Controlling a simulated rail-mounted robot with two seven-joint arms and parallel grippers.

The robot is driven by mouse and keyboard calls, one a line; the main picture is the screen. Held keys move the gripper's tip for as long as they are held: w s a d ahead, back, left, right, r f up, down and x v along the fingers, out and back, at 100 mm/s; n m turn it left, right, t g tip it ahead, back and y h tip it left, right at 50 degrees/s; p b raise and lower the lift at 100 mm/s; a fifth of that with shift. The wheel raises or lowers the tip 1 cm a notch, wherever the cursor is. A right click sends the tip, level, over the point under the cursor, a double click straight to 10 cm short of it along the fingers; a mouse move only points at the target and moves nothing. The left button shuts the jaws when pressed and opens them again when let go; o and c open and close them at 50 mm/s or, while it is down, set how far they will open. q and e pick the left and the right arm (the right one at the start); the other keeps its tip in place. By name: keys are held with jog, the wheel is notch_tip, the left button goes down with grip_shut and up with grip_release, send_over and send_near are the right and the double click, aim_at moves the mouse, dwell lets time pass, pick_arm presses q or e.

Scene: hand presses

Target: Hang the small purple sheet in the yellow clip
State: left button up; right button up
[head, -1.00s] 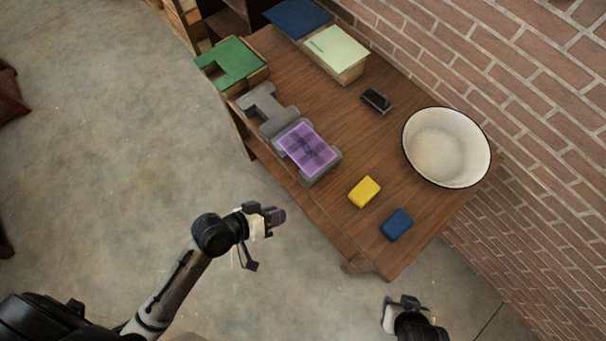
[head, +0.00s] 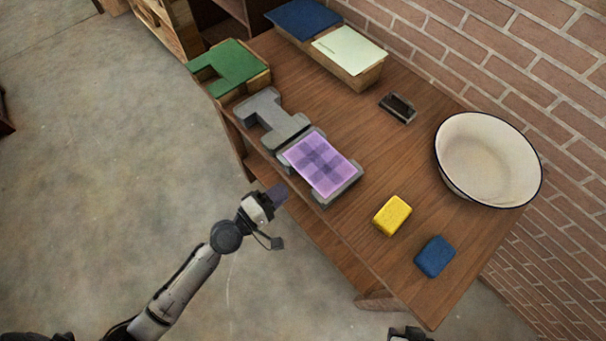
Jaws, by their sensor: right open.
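The purple sheet (head: 320,164) lies flat, looking see-through, on a grey block-shaped holder (head: 350,186) near the table's front edge. No yellow clip can be made out; the only yellow thing is a small rounded block (head: 392,215) on the table, right of the sheet. My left gripper (head: 276,195) is in front of the table edge, below and left of the sheet and apart from it; its finger gap cannot be made out. My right gripper (head: 405,334) is open and mostly cut off at the bottom edge.
On the wooden table (head: 385,155) are a blue block (head: 435,257), a white bowl (head: 488,160), a dark stamp-like object (head: 397,108) and a grey notched piece (head: 272,116). Green (head: 230,65), pale (head: 350,50) and blue (head: 304,18) sheets are at the back. A brick wall (head: 540,70) borders the table.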

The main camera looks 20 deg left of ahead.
aim_at(304, 174)
pick_arm(q)
jog(key=x, duration=0.7)
jog(key=shift+w+d+p, duration=0.1)
jog(key=shift+w+p, duration=0.1)
jog(key=shift+p, duration=0.15)
jog(key=shift+w+d, duration=0.2)
jog(key=shift+w, duration=0.05)
grip_shut()
notch_tip(304, 174, up, 3)
jog(key=p, duration=0.3)
jog(key=shift+r, duration=0.15)
jog(key=shift+s, duration=0.1)
